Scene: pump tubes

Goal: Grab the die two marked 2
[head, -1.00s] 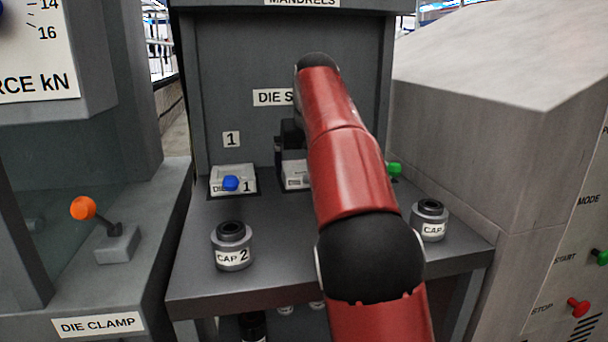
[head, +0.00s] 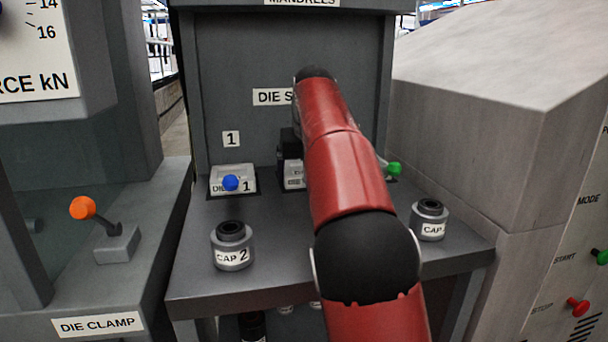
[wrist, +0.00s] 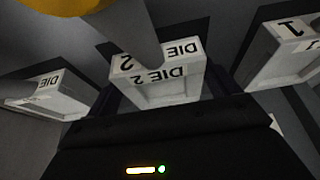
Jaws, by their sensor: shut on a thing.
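Die two (wrist: 162,93) is a pale block with "DIE 2" labels, upside down in the middle of the wrist view. A grey stem with a yellow knob (wrist: 62,5) rises from it toward the camera. My gripper (wrist: 160,82) is shut on this block, with a dark finger along each side. In the head view the dark gripper (head: 290,146) is low over the block (head: 294,175), of which only the left part shows. My red arm hides the rest and the yellow knob.
Die 1 (head: 240,172) with a blue knob sits on the left, and it also shows in the wrist view (wrist: 283,55). A green-knobbed handle (head: 393,168) is on the right. Caps (head: 232,258) (head: 429,228) stand on the front shelf. The die clamp lever (head: 83,208) is further left.

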